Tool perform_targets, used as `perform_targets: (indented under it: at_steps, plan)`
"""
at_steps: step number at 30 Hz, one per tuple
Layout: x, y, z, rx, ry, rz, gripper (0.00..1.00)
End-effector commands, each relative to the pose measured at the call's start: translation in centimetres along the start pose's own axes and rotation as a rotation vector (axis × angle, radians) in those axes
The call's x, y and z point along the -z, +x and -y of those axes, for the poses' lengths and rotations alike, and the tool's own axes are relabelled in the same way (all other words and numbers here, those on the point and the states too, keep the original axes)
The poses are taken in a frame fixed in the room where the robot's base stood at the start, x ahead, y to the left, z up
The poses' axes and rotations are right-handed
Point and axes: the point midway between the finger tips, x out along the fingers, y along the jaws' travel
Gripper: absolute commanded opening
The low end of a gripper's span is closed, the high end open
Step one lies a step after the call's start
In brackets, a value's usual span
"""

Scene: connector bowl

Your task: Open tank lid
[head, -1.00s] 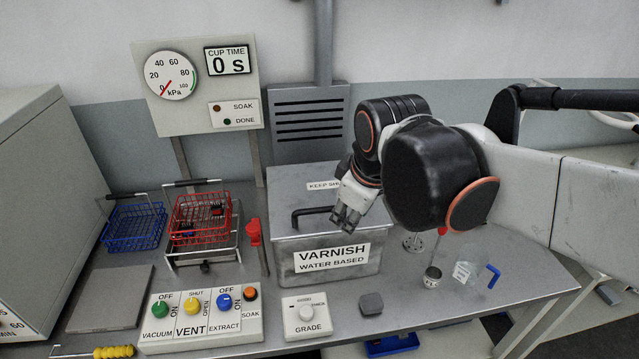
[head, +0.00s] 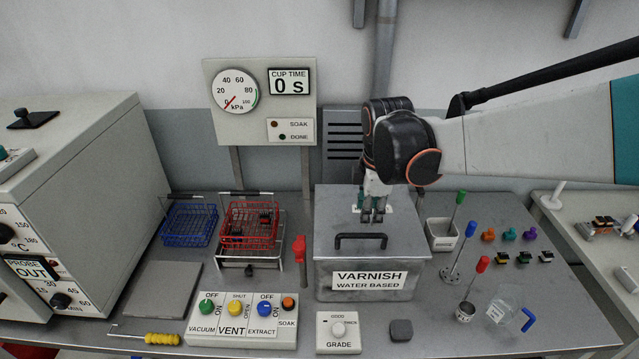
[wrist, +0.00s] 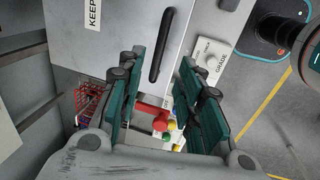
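The grey varnish tank (head: 340,280) stands on the bench with its flat lid (head: 400,222) closed. A black bar handle (head: 360,240) lies across the lid near its front edge, and it also shows in the wrist view (wrist: 161,47). My gripper (head: 373,217) points down over the lid, just behind the handle and a little to its right in the head view. In the wrist view my gripper (wrist: 160,72) has its two teal fingers apart with nothing between them. The handle appears beyond the fingertips, apart from them. The gripper's height above the lid is hard to tell.
A control box (head: 243,335) and a grade box (head: 338,345) stand in front of the tank. A red basket (head: 250,238), a blue basket (head: 188,225) and a red-topped lever (head: 299,247) are left. Stirrer stands, a cup (head: 466,312) and a beaker (head: 508,310) are right.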

Motion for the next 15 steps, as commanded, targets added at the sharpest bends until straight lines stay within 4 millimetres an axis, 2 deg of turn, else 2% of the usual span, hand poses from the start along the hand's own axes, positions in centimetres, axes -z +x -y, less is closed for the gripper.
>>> perform_targets:
  at_steps: [1, 6, 15]
  plan:
    - [0.0, 1.3, -0.1, 0.0, 0.0, 0.0, 0.33]
    - [0.0, 4.6, -0.1, 0.0, 0.001, 0.0, 0.33]
    - [0.0, 8.3, 0.0, 0.0, 0.001, 0.0, 0.33]
